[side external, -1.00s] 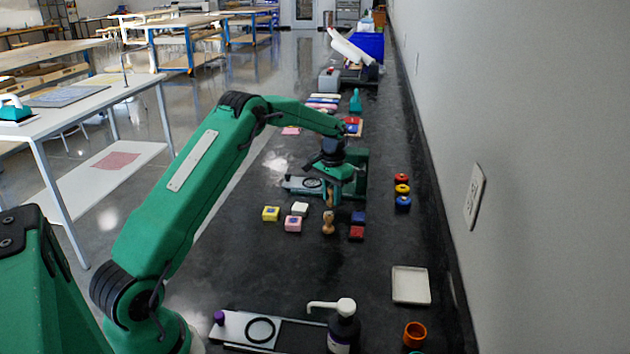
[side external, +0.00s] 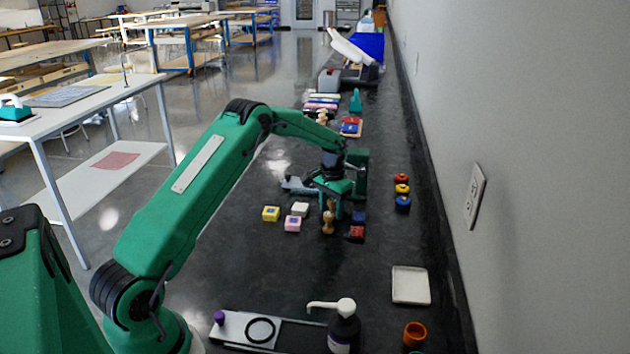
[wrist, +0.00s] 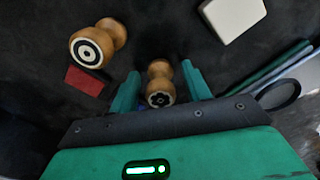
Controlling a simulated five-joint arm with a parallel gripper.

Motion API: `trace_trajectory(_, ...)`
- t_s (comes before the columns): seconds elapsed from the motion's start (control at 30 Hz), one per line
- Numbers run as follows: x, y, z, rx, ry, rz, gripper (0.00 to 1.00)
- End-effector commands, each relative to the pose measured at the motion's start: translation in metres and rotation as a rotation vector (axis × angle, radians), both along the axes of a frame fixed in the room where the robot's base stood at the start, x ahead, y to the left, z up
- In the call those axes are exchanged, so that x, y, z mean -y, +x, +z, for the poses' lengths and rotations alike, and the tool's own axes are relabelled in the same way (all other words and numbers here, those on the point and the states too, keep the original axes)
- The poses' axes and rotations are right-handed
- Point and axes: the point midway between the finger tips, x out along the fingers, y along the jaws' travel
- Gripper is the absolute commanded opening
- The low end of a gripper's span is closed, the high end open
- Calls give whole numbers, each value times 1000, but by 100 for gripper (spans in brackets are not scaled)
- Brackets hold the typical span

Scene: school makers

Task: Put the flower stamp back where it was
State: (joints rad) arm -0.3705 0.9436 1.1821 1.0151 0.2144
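The flower stamp (wrist: 160,84) is a small wooden stamp with a dark flower on its pale face, and that face shows to my wrist camera. My gripper (wrist: 161,70) has one green finger on each side of it, with a dark gap visible on both sides, so it looks open around the stamp. In the side view my gripper (side external: 338,206) is low over the counter. The flower stamp's base is hidden.
A blue block (side external: 359,216) and a red block (side external: 356,233) lie right. Small coloured jars (side external: 402,190) stand near the wall. The counter between these and the white tray (side external: 410,285) is clear.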

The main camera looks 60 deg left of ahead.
Motion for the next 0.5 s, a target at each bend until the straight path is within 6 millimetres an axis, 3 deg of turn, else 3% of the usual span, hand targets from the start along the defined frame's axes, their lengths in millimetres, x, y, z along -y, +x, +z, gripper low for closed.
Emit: trace_trajectory(0.5, 0, 1, 9, 3, 1, 0, 48)
